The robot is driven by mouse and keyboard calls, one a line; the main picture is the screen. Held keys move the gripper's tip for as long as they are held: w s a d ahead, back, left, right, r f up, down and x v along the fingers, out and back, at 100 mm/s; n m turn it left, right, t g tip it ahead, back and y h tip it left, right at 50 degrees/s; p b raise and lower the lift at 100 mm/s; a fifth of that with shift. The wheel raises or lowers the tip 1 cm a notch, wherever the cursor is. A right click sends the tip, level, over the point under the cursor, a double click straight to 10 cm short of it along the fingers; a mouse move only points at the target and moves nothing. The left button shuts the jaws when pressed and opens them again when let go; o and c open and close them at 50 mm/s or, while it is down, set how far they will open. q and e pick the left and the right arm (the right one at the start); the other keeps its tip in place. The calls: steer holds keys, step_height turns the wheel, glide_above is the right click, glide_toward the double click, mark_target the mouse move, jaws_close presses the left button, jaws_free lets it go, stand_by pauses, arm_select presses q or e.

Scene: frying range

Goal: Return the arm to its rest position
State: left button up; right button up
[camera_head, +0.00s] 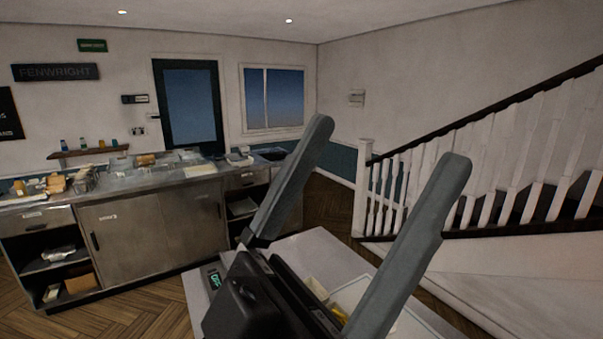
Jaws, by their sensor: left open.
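My left gripper (383,143) is large in the middle foreground of the head view, its two long grey fingers pointing up and spread wide apart. Nothing is between the fingers. Its dark body covers part of a pale worktop (310,248) below it. My right gripper and right arm are not in view.
A steel counter (150,230) with trays and food items on top runs along the left. A white container (352,291) sits on the pale worktop, partly hidden by my gripper. A white-railed staircase (480,180) rises on the right. Bare wooden floor (325,205) lies between counter and stairs.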

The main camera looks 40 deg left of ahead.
arm_select(q)
steer(key=a+n+y, duration=0.1)
steer(key=n+y, duration=0.1)
steer(key=y, duration=0.1)
steer(key=a+n+y, duration=0.2)
steer(key=y, duration=0.1)
steer(key=w+a+f+n+y, duration=0.1)
steer(key=a+n+y, duration=0.1)
steer(key=y, duration=0.1)
steer(key=shift+a, duration=0.2)
steer(key=shift+r, duration=0.15)
